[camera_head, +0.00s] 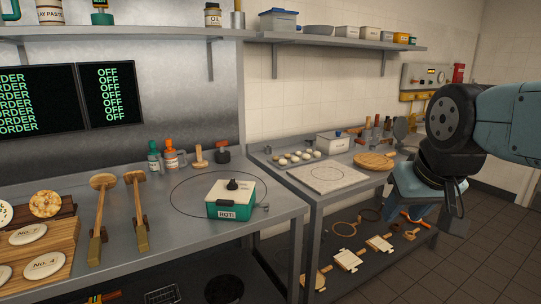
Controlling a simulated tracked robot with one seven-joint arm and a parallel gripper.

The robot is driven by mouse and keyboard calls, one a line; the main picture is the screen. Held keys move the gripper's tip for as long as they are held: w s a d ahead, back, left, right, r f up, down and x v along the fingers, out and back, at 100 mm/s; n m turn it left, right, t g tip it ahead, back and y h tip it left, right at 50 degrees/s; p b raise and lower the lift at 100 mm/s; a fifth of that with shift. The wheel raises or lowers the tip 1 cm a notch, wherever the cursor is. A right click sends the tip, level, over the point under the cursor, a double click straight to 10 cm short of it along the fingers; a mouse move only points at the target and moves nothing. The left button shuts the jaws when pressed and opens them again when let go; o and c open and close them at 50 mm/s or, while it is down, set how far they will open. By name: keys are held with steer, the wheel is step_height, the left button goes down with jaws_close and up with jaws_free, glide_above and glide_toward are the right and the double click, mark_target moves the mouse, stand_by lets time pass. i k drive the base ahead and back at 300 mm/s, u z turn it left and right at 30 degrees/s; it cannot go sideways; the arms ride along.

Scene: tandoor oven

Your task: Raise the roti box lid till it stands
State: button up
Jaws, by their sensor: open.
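The roti box (231,211) stands on the left steel table near its front right corner. It has a green body and a "ROTI" label on the front. Its white lid (217,193) lies closed on top, with a black knob (232,185) on it. A thin dark ring is marked on the table around the box. My arm (510,125) shows at the right edge, well to the right of the box and apart from it. I cannot make out the gripper's fingers.
Two wooden-handled tools (138,210) lie left of the box. Several bottles (171,155) stand behind it. A second table (282,180) to the right holds a pale board (326,177), dough balls and a white container (333,143). The table directly around the box is clear.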

mark_target(219, 194)
steer(key=u, duration=0.05)
steer(key=k, duration=0.4)
steer(key=u, duration=0.95)
steer(key=i, duration=1)
steer(key=u, duration=0.05)
steer(key=k, duration=1.1)
steer(key=z, duration=0.55)
steer(key=i, duration=1.1)
steer(key=z, duration=0.05)
